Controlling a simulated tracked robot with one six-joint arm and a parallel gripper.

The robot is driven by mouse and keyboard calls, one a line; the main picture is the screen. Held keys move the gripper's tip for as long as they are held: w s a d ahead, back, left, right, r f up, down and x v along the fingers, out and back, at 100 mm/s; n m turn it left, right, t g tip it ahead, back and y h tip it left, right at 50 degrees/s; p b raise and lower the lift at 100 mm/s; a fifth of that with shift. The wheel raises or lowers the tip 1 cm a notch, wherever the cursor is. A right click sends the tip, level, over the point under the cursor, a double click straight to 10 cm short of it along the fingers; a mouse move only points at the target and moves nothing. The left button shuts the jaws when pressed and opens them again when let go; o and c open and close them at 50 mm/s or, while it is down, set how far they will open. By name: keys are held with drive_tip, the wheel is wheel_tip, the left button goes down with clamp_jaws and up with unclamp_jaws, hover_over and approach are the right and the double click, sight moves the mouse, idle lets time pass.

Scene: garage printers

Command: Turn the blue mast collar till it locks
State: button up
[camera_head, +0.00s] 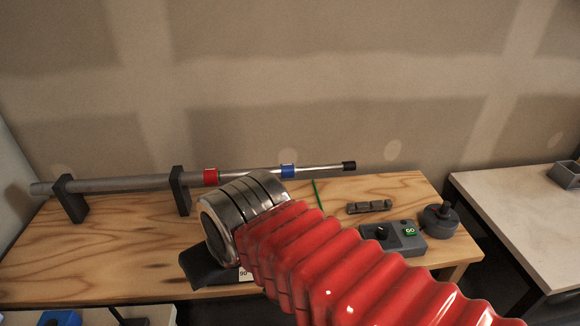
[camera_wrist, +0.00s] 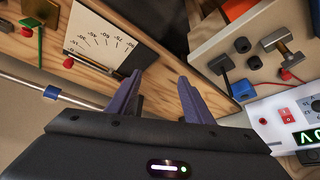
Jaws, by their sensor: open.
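The blue mast collar (camera_head: 288,170) is a short blue ring on the thin silver part of a long mast (camera_head: 120,184), which lies level across the back of the wooden bench. The collar also shows at the left of the wrist view (camera_wrist: 52,92). My gripper (camera_wrist: 158,90) is open, with nothing seen between its two purple-grey fingers. The collar is outside the fingers, left of the left one in the wrist view. In the head view my arm hides the fingers. Any lock mark on the collar is too small to tell.
A red collar (camera_head: 211,176) and two dark brackets (camera_head: 180,190) are on the mast, left of the blue collar. A card with an angle scale (camera_wrist: 105,35) shows past my fingers. A grey box with green display (camera_head: 405,240) and a dark knob (camera_head: 440,218) stand at the bench's right.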

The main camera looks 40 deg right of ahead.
drive_tip(key=shift+o, duration=0.8)
drive_tip(key=w+d+r+m+g, duration=0.1)
drive_tip(key=w+d+r+m, duration=0.4)
drive_tip(key=w+d+m, duration=0.1)
drive_tip(key=shift+w+d+m, duration=0.35)
drive_tip(key=shift+w+m, duration=0.15)
drive_tip(key=shift+w, duration=0.45)
drive_tip(key=m+y, duration=0.2)
drive_tip(key=m, duration=1.5)
hover_over(291, 166)
drive_tip(key=s+d, duration=0.3)
drive_tip(key=s, duration=0.2)
drive_tip(key=f, duration=0.1)
drive_tip(key=shift+f, duration=0.15)
drive_tip(key=x, duration=1.4)
drive_tip(key=shift+s+a, duration=0.1)
drive_tip(key=shift+a, duration=0.15)
drive_tip(key=c, duration=1)
